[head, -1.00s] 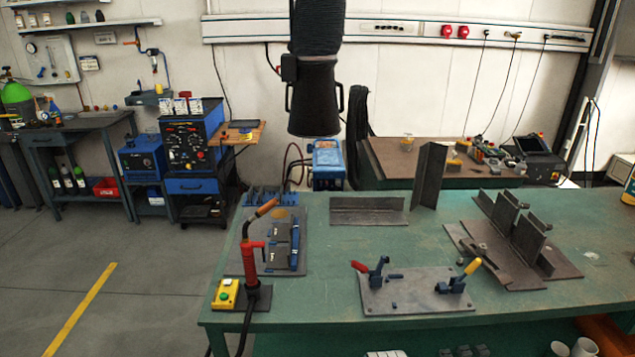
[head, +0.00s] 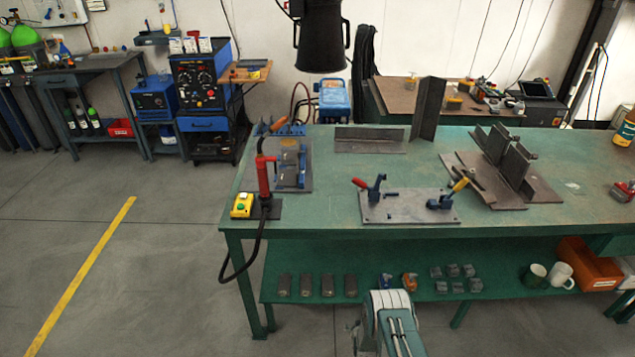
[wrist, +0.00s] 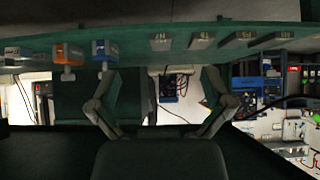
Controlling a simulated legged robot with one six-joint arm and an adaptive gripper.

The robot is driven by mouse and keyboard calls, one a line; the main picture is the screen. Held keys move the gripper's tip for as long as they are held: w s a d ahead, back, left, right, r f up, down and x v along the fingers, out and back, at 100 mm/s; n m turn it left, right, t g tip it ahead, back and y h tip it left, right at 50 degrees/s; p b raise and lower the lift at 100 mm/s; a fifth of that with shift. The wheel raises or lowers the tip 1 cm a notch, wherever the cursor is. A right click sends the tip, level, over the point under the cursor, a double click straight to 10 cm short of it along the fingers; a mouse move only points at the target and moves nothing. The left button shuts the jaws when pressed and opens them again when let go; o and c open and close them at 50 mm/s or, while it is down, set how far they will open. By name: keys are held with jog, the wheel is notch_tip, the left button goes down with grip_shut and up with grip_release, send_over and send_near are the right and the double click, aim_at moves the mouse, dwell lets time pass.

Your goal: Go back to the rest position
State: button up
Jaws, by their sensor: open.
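My gripper (wrist: 160,76) is open in the wrist view, its two fingers spread wide with nothing between them. The wrist picture is upside down. The green lower shelf (wrist: 135,40) of the workbench runs across its top, just beyond the fingers. An orange item (wrist: 66,56) and a blue item (wrist: 103,49) show near the left finger, and several labelled blocks (wrist: 205,39) line up to the right. In the head view my arm rises at the bottom centre, in front of the shelf, and the gripper itself is not visible there.
The green workbench (head: 330,210) carries a clamp plate (head: 405,207), steel angle pieces and a red torch (head: 265,175). Its lower shelf holds several dark blocks (head: 328,286), mugs (head: 562,275) and an orange bin (head: 590,265). The torch's cable loops off the left edge. Floor at left is clear.

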jog(key=w+r, duration=0.5)
jog(key=r, duration=0.8)
jog(key=w+r, duration=0.5)
jog(key=r, duration=0.8)
jog(key=s+r+g, duration=0.1)
jog(key=s+r, duration=0.2)
jog(key=r, duration=0.9)
jog(key=s+r+g, duration=0.1)
jog(key=s+r, duration=0.2)
jog(key=r, duration=0.9)
jog(key=s+f+v, duration=0.1)
jog(key=v, duration=1)
jog(key=s+f+v, duration=0.1)
jog(key=s+v, duration=0.1)
jog(key=v, duration=0.9)
jog(key=s+r, duration=0.1)
jog(key=s, duration=1)
jog(key=s+r+g, duration=0.1)
jog(key=s+r, duration=0.1)
jog(key=s, duration=0.9)
jog(key=shift+d+r, duration=0.3)
jog(key=shift+d, duration=0.15)
jog(key=shift+s, duration=0.15)
